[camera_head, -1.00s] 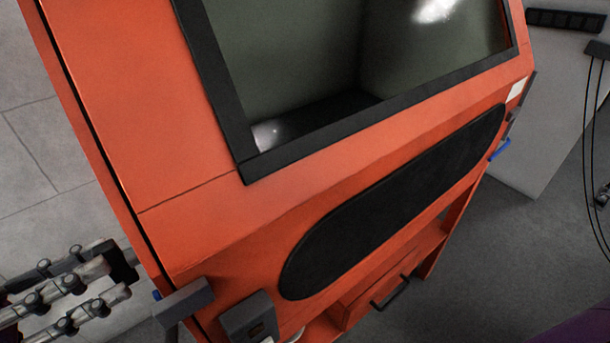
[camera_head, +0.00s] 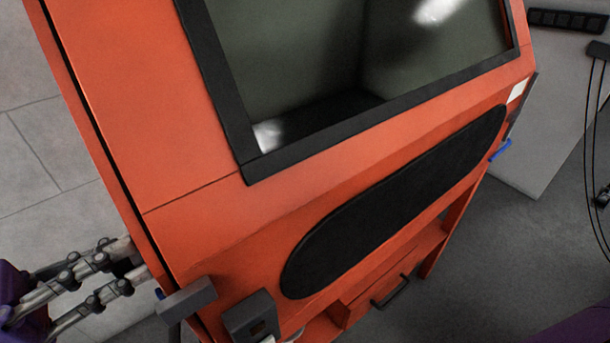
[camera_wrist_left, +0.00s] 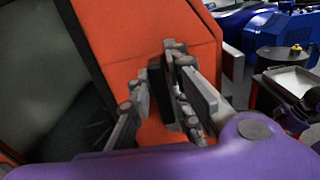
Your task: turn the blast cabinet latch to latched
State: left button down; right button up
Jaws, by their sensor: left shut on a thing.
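The orange blast cabinet (camera_head: 215,230) fills most of the head view, with a dark window and a long black oval panel on its front. My left gripper (camera_head: 130,262) is at the cabinet's left edge, its metal fingers pointing toward the cabinet. It also shows in the wrist view (camera_wrist_left: 165,82), with its fingers on both sides of a dark block, which I take to be the blast cabinet latch (camera_wrist_left: 155,88). The gripper is shut on it. The fingers hide part of it, so its exact angle cannot be told. My right gripper is not in view.
A grey bracket (camera_head: 187,298) and a dark box (camera_head: 250,316) stick out at the cabinet's lower left corner, close to the fingers. A drawer handle (camera_head: 390,291) is lower down. A blue machine (camera_wrist_left: 270,25) and a tray (camera_wrist_left: 290,80) stand beyond the cabinet.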

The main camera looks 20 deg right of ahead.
pick_arm(q)
jog(key=shift+n, duration=0.3)
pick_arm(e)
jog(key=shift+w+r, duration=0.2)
pick_arm(q)
jog(key=n+p, duration=0.2)
jog(key=n, duration=0.1)
jog(key=shift+w+n, duration=0.15)
jog(key=shift+n, duration=0.15)
jog(key=n+p, duration=0.3)
jog(key=n, duration=0.1)
jog(key=shift+w+a+n, duration=0.1)
jog(key=shift+w+n, duration=0.05)
jog(key=shift+n, duration=0.15)
jog(key=n+p, duration=0.2)
jog(key=n, duration=0.1)
jog(key=n+p, duration=0.1)
jog(key=n, duration=0.2)
jog(key=f+n+p, duration=0.1)
jog(key=n+p, duration=0.1)
jog(key=n, duration=0.1)
jog(key=shift+w+p, duration=0.2)
jog(key=shift+p, duration=0.15)
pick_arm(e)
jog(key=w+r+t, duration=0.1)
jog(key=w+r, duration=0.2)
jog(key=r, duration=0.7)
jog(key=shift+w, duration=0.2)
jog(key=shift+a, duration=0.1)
